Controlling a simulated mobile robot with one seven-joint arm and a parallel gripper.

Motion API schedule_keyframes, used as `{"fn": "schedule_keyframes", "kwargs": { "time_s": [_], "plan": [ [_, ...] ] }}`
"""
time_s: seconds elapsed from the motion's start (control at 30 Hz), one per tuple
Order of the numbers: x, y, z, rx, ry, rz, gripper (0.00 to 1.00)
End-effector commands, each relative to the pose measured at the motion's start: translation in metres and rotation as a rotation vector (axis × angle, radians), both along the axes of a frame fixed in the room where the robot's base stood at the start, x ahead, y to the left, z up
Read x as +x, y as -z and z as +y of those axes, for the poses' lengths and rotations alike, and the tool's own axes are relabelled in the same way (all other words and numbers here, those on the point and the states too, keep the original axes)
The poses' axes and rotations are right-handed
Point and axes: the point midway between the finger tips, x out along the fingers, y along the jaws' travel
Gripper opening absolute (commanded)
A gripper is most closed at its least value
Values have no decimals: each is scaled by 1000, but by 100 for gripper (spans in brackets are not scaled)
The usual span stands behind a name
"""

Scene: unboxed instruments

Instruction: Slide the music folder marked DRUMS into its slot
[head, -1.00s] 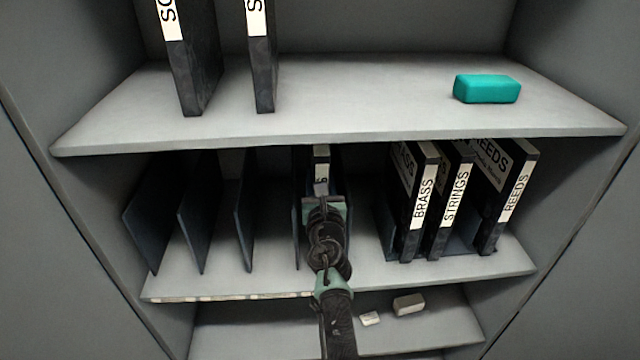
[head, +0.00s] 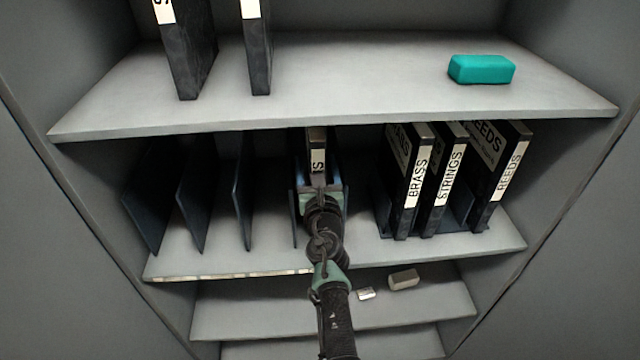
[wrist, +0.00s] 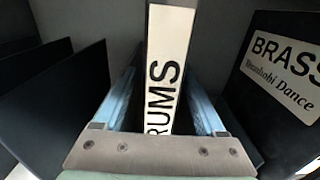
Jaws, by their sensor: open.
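The DRUMS folder (wrist: 168,70) stands upright in the middle shelf, its white spine label facing me; in the wrist view the letters RUMS show. In the head view only the upper part of its spine (head: 317,150) shows above my gripper. My gripper (head: 321,185) is in front of it with its jaws open, one blue finger on each side of the spine. In the wrist view the fingers (wrist: 162,105) flank the folder; whether either touches it I cannot tell. The folder stands between dark dividers, one (head: 294,215) showing at its left; its lower part is hidden.
Dark dividers (head: 243,190) with empty gaps stand to the left. The BRASS (head: 415,185), STRINGS (head: 447,180) and REEDS (head: 503,175) folders stand at the right. A teal box (head: 481,69) and two folders are on the shelf above. Small blocks (head: 403,279) lie below.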

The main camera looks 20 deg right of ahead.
Motion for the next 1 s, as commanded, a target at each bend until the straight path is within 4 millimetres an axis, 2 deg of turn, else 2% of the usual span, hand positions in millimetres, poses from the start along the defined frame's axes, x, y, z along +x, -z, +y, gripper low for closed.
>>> {"fn": "schedule_keyframes", "kwargs": {
  "time_s": [0.17,0.5,0.7,1.0],
  "plan": [
    [-30,-5,9,2,0,2,72],
    [-83,-3,23,1,2,0,72],
    [-99,-2,28,0,2,-2,72],
    [-102,-2,29,0,1,-3,72]
  ]
}}
